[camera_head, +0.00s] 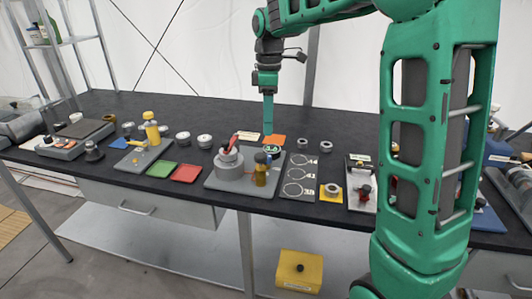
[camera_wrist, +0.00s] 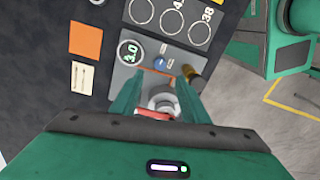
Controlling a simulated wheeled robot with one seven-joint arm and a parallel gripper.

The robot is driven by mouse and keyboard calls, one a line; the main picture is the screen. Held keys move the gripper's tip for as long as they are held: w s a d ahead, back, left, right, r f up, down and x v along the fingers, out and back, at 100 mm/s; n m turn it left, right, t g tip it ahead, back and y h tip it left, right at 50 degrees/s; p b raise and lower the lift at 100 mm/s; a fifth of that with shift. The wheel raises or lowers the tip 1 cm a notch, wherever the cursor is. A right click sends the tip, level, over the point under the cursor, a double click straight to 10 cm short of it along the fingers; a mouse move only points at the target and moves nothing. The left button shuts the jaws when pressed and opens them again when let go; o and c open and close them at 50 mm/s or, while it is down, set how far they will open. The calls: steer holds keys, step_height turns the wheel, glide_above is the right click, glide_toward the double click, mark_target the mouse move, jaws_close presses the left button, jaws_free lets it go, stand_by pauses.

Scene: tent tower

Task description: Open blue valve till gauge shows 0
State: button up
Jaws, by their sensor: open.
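The blue valve (camera_wrist: 159,63) is a small blue knob on a grey plate (camera_wrist: 122,78), between the round gauge and a brass cylinder. The gauge (camera_wrist: 129,52) reads 3.0 in the wrist view. In the head view the gauge (camera_head: 271,149) is a small round dial at the back of the plate, and its reading is too small to tell. My gripper (camera_wrist: 158,79) is open and empty, its fingers pointing down toward the plate. In the head view my gripper (camera_head: 268,130) hangs above and behind the plate, apart from the valve.
A grey stepped cylinder with a red handle (camera_head: 230,158) and a brass cylinder (camera_head: 260,174) stand close to the valve. An orange square (camera_head: 274,141) lies behind the plate. A board with numbered circles (camera_head: 300,174) lies right. Green (camera_head: 162,169) and red (camera_head: 186,174) trays lie left.

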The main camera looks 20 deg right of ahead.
step_height(320, 180, down, 11)
steer(key=shift+s+a+r, duration=0.1)
stand_by(0.5)
jaws_close()
